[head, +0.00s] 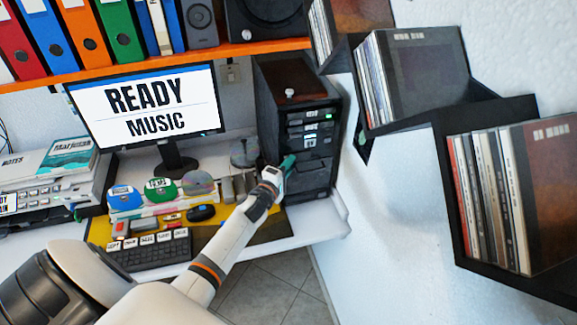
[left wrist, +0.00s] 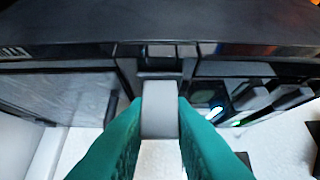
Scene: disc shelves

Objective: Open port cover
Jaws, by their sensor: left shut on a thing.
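A black computer tower (head: 305,108) stands at the right end of the desk, its front towards me. My left gripper (head: 289,162) is at the lower part of that front, with teal fingertips on it. In the left wrist view, my left gripper (left wrist: 160,112) is shut on a light grey tab, which I take to be the port cover (left wrist: 160,95). The tab joins the dark tower front (left wrist: 75,50), just below a small dark recess. In the head view the cover is hidden by the gripper. My right gripper is not in view.
A monitor (head: 148,105) reading READY MUSIC stands left of the tower. A keyboard (head: 150,252), a dark mouse (head: 201,213) and several caps are below it. An orange shelf (head: 150,63) runs above. Black wall shelves with discs (head: 490,190) are at the right.

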